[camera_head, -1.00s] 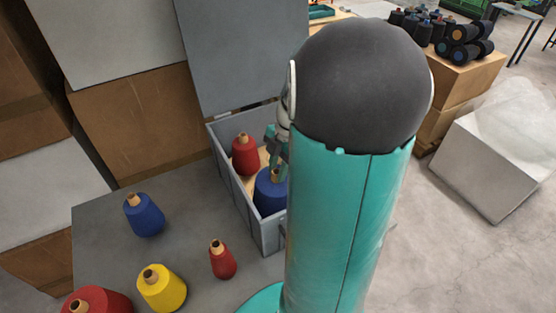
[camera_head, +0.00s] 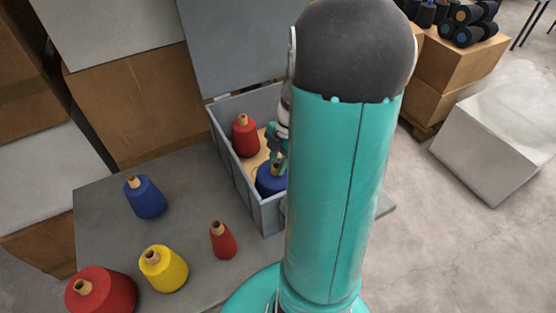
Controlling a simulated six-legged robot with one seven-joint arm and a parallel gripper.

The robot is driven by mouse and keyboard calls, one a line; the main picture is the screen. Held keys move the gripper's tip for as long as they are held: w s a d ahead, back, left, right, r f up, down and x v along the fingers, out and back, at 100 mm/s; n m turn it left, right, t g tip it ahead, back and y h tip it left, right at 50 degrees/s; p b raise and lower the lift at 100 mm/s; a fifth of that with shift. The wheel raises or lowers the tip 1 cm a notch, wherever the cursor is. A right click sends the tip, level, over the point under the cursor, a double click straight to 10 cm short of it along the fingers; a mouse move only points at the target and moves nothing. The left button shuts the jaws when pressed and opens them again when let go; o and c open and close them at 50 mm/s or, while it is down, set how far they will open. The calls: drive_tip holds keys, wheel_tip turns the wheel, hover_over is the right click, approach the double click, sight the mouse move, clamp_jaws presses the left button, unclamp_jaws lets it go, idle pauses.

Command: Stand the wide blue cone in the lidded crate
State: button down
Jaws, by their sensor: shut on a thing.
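The wide blue cone (camera_head: 268,181) is inside the grey lidded crate (camera_head: 234,170), at its near end, and looks upright. My gripper (camera_head: 276,160) is shut on the top of this cone. My arm hides the cone's right side and the right part of the crate. Whether the cone touches the crate floor cannot be told. The crate's lid (camera_head: 240,45) stands open at the back. A wide red cone (camera_head: 245,138) stands in the crate behind the blue one.
On the grey table (camera_head: 105,215), left of the crate, stand a slimmer blue cone (camera_head: 145,198), a yellow cone (camera_head: 165,272), a small red cone (camera_head: 223,242) and a wide red cone (camera_head: 105,293). Cardboard boxes (camera_head: 140,112) stand behind. A white wrapped block (camera_head: 495,145) is at right.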

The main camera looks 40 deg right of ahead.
drive_tip(key=shift+f, duration=0.2)
idle(0.3)
drive_tip(key=c, duration=1)
unclamp_jaws()
drive_tip(key=shift+c, duration=0.2)
drive_tip(key=shift+f, duration=0.1)
drive_tip(key=v, duration=1.4)
drive_tip(key=shift+a, duration=0.15)
drive_tip(key=s+a+r+m+t+h, duration=0.1)
drive_tip(key=s+a+r+m+t, duration=0.1)
drive_tip(key=a+m, duration=0.6)
drive_tip(key=s+a+r+m+t+h, duration=0.2)
drive_tip(key=a+r+m, duration=0.3)
drive_tip(key=a, duration=1.3)
drive_tip(key=m+t, duration=0.1)
drive_tip(key=m, duration=0.2)
drive_tip(key=shift+a+m, duration=0.3)
drive_tip(key=shift+a, duration=0.05)
